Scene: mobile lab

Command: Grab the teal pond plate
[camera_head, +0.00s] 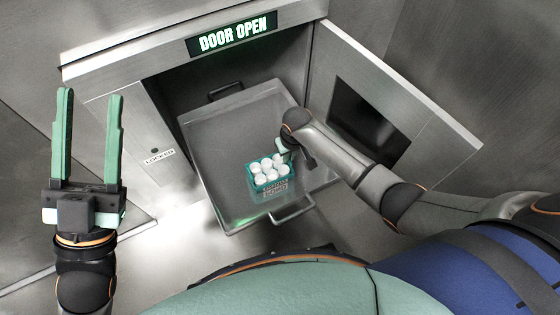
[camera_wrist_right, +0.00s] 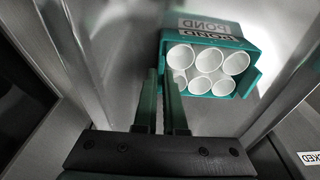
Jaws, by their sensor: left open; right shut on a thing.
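The teal pond plate (camera_head: 256,185) is a small teal rack of several white round wells, with a POND label on its side. It sits on the pulled-out metal tray (camera_head: 225,130). In the right wrist view the plate (camera_wrist_right: 247,80) is at the top centre. My right gripper (camera_wrist_right: 161,80) is shut on the plate's near left edge, with its two green fingers close together. In the head view this gripper (camera_head: 287,148) is partly hidden by its own wrist, at the plate's upper right. My left gripper (camera_head: 90,95) is open and empty, off to the left and pointing up.
The tray has a handle (camera_head: 292,210) at its front and extends from an opening below a lit DOOR OPEN sign (camera_head: 233,35). The open door (camera_head: 410,100) stands to the right, close to my right arm. A panel labelled LOCKED (camera_head: 159,157) is left of the tray.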

